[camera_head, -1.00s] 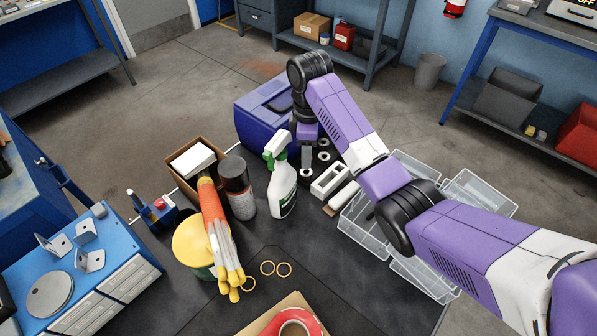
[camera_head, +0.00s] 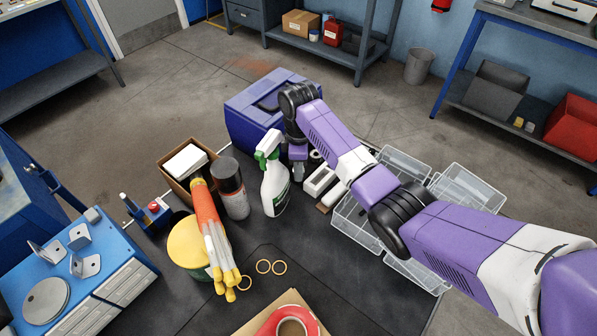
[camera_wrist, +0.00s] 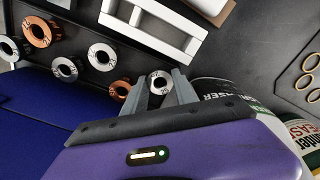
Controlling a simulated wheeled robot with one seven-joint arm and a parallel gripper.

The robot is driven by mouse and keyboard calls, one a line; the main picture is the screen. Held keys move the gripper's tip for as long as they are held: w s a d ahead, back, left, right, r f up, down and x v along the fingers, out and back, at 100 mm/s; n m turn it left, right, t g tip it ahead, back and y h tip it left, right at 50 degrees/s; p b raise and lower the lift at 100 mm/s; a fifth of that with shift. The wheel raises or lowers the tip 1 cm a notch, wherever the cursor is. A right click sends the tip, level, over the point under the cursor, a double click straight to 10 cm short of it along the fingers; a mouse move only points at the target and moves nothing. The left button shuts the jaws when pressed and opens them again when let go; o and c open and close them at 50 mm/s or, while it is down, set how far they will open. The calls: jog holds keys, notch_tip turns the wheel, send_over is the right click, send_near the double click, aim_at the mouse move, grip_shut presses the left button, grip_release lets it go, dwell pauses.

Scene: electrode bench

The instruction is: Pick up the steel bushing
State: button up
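In the wrist view, a steel bushing (camera_wrist: 160,83) with dark marks on its face sits between the two fingertips of my gripper (camera_wrist: 160,88). The fingers stand apart on either side of it; whether they touch it is hard to tell. More steel bushings lie to the left, one (camera_wrist: 102,57) near a copper bushing (camera_wrist: 120,90) and another (camera_wrist: 67,69) further left. A second copper bushing (camera_wrist: 37,32) lies at the upper left. In the head view my gripper (camera_head: 298,172) is low beside the spray bottle, and the bushings are mostly hidden behind my arm.
A spray bottle (camera_head: 275,188) stands close to my gripper. A blue case (camera_head: 245,125) is behind it, and a white slotted block (camera_head: 319,181) lies to the right. Clear trays (camera_head: 365,235) lie further right. Gloves (camera_head: 212,230) and a yellow-lidded tub (camera_head: 187,243) stand left.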

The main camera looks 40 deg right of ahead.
grip_shut()
jog(key=shift+r, duration=0.8)
notch_tip(320, 180, up, 18)
jog(key=p, duration=0.7)
jog(key=shift+r+p, duration=0.2)
jog(key=shift+p, duration=0.15)
